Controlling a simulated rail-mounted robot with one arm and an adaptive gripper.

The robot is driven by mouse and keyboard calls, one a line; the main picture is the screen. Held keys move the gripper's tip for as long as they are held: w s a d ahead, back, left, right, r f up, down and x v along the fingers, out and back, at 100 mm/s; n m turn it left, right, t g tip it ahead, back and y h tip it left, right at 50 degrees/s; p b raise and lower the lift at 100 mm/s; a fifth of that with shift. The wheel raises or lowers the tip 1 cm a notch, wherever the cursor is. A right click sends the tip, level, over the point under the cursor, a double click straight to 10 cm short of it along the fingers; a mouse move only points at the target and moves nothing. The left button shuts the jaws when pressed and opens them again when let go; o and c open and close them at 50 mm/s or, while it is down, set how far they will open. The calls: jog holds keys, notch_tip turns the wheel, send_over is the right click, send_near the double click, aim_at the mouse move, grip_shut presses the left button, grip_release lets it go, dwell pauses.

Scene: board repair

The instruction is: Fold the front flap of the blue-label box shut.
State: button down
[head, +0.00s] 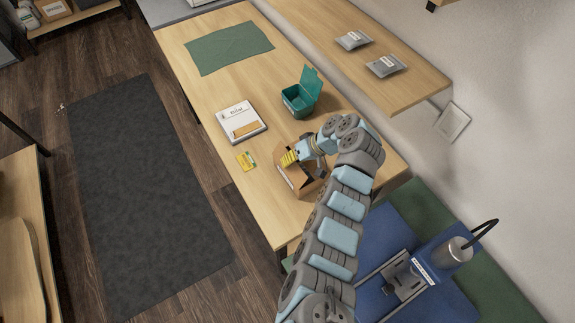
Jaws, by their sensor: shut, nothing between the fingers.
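A brown cardboard box (289,182) stands near the front end of the wooden table in the head view. A flap on its left side is tilted up, and a pale strip shows on that side. I cannot make out a blue label. I cannot tell whether the fingers touch the cardboard. My arm and wrist hide the right part of the box and some of its flaps.
A green mat (229,47) lies at the far end. A blue mat with a fixture (436,303) is at lower right.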

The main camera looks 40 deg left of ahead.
jog(key=shift+w+d+f+g+b, duration=0.15)
jog(key=shift+f+g+b, duration=0.3)
jog(key=shift+b, duration=1.3)
jog(key=shift+r+g+y+b, duration=0.25)
jog(key=shift+g+y+b, duration=0.1)
jog(key=shift+b, duration=0.4)
jog(key=c, duration=1.3)
grip_release()
jog(key=shift+r+p, duration=0.25)
jog(key=shift+p, duration=0.5)
jog(key=t+p, duration=0.1)
jog(key=p, duration=0.1)
jog(key=shift+r+p, duration=0.1)
jog(key=shift+p, duration=0.25)
jog(key=t+p, duration=0.1)
jog(key=p, duration=0.2)
jog(key=h+p, duration=0.1)
jog(key=p, duration=0.1)
jog(key=shift+s+a+r+t+p, duration=0.1)
jog(key=shift+s+a+t+p, duration=0.1)
jog(key=shift+s+t+p, duration=0.2)
